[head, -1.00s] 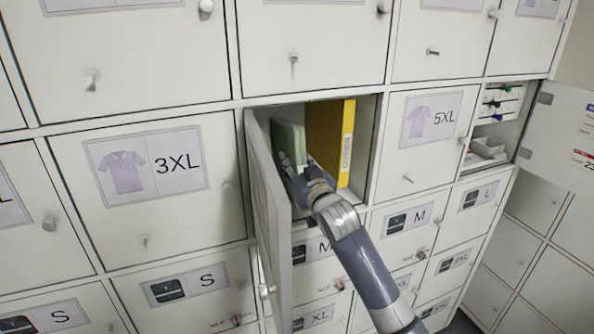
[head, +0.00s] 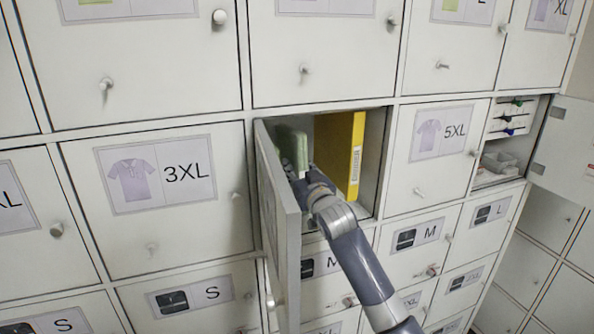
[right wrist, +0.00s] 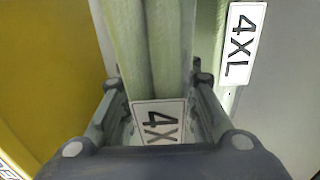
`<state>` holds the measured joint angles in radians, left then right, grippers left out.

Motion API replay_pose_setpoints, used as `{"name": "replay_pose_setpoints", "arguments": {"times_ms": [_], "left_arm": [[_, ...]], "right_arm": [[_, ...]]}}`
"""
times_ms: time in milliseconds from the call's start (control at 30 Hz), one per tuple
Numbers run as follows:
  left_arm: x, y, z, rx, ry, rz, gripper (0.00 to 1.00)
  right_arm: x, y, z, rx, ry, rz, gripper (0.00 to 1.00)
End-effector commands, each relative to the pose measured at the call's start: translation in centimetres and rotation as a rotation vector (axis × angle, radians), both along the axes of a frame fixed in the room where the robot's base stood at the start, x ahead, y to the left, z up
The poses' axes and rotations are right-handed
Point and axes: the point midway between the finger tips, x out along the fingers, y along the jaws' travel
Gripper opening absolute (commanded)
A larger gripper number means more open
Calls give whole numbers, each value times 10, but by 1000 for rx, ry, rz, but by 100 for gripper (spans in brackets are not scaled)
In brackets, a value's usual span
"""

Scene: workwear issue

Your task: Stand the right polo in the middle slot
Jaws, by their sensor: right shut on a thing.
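My right gripper (head: 303,178) reaches into the open compartment and is shut on a folded pale green polo (right wrist: 165,50), with one finger on each side. The polo stands upright, and its 4XL label shows partly between the fingers in the right wrist view. Another green thing with a 4XL label (right wrist: 240,45) stands beside it, to the right in that view. In the head view the green stack (head: 291,146) is at the compartment's left, partly hidden by the gripper and the door. I cannot make out the slot edges. My left gripper is not in view.
A yellow upright piece (head: 334,150) with a label on its edge stands at the compartment's right. The open door (head: 280,225) stands close along the left of my arm. Closed lockers surround it. At the far right, an open locker (head: 508,150) holds small items.

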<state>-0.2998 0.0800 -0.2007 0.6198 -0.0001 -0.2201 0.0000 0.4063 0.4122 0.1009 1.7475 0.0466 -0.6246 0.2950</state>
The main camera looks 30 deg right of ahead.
Motion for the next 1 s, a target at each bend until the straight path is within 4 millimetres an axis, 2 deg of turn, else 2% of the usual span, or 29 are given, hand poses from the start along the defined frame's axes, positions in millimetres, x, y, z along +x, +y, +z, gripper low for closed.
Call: {"name": "replay_pose_setpoints", "arguments": {"times_ms": [33,233,267,333,367,767,867,1000], "left_arm": [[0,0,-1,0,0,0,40],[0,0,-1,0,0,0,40],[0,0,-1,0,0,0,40],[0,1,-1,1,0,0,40],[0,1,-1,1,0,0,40],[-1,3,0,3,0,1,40],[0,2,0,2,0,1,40],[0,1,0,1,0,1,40]], "right_arm": [[1,0,-14,8,29,-2,0],[1,0,-14,8,29,-1,0],[1,0,-14,8,29,-1,32],[1,0,-14,8,29,-2,48],[1,0,-13,7,27,-2,51],[-3,0,-8,4,17,-2,51],[-11,2,-8,4,17,-2,51],[-32,7,-9,4,17,-2,51]]}}
